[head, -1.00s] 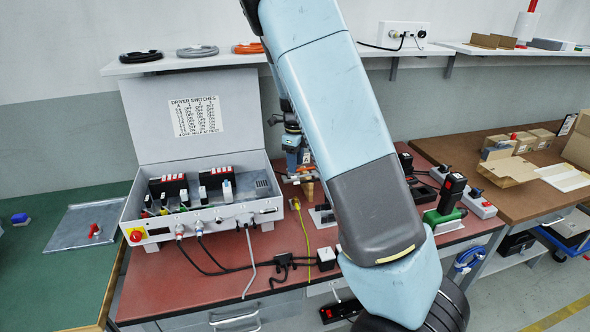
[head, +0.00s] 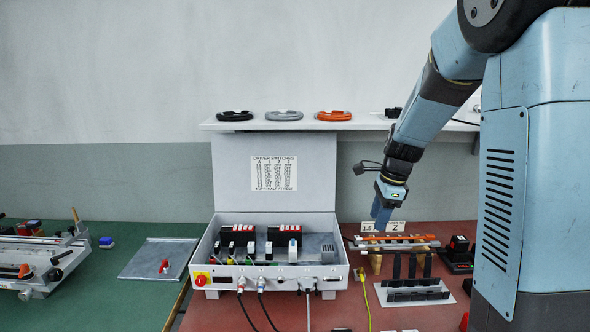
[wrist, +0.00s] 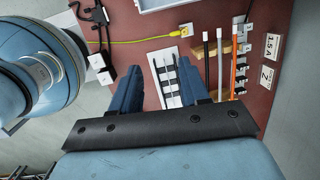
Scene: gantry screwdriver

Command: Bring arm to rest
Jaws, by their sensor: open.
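My gripper (head: 381,216) hangs from my blue arm at the right of the head view, pointing down above the red bench. In the wrist view my gripper (wrist: 158,88) shows its two blue fingers apart with nothing between them. Below and beyond the fingers lies a white plate with a black slotted rack (wrist: 168,78). The rack also shows in the head view (head: 416,290), in front of the gripper. The fingers appear clear of the bench and of everything on it.
An open grey control box (head: 270,283) stands left of the gripper. Rods on wooden blocks (head: 395,241) lie near the gripper. A shelf (head: 290,125) with coiled cables runs along the wall. A yellow cable (head: 364,290) crosses the red bench. The green bench (head: 110,290) has a metal tray (head: 158,258).

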